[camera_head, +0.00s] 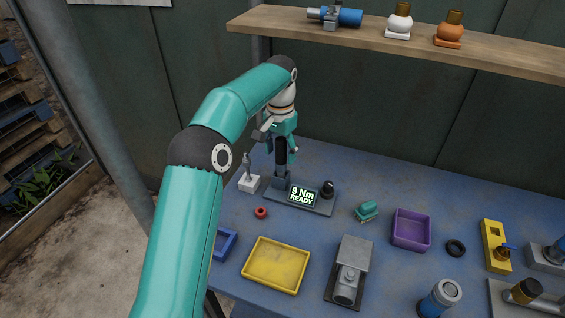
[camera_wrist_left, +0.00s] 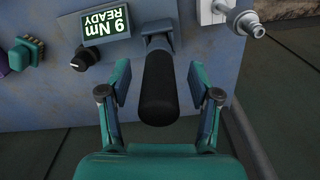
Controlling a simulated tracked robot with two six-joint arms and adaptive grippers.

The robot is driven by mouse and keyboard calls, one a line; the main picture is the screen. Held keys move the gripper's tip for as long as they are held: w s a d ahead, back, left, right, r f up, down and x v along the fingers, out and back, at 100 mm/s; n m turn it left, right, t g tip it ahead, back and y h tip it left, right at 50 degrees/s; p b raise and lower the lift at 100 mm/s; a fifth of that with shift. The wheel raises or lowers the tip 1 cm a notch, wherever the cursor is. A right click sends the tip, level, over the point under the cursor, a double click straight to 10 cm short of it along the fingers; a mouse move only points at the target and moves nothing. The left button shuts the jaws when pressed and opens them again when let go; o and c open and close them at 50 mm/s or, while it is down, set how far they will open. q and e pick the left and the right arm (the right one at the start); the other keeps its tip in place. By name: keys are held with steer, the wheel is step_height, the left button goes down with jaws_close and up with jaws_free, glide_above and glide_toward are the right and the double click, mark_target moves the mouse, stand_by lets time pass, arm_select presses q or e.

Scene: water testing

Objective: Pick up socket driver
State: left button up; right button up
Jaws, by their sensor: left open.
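The socket driver (camera_head: 281,151) has a black cylindrical handle and stands upright in the holder of a grey base with a lit "9 Nm READY" display (camera_head: 302,196). In the left wrist view its black handle (camera_wrist_left: 159,88) lies between the two open fingers. My left gripper (camera_head: 281,140) is around the upper part of the handle, open, with a gap visible on each side in the left wrist view (camera_wrist_left: 160,90). The driver's lower end is hidden in the holder. My right gripper is not in view.
A black knob (camera_head: 327,189) is on the base's right. A white block with a metal fitting (camera_head: 249,182) stands close on the left, and a small red ring (camera_head: 261,212) lies in front. A yellow tray (camera_head: 250,266), purple bin (camera_head: 398,240) and green brush-like item (camera_head: 366,211) are nearby.

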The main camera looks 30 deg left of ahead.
mark_target(281, 159)
arm_select(q)
steer(key=shift+f, duration=1.55)
jaws_close()
steer(key=shift+r, duration=0.15)
step_height(281, 159, up, 10)
steer(key=shift+f+p, duration=0.1)
steer(key=shift+p, duration=0.95)
steer(key=c, duration=0.9)
jaws_free()
jaws_close()
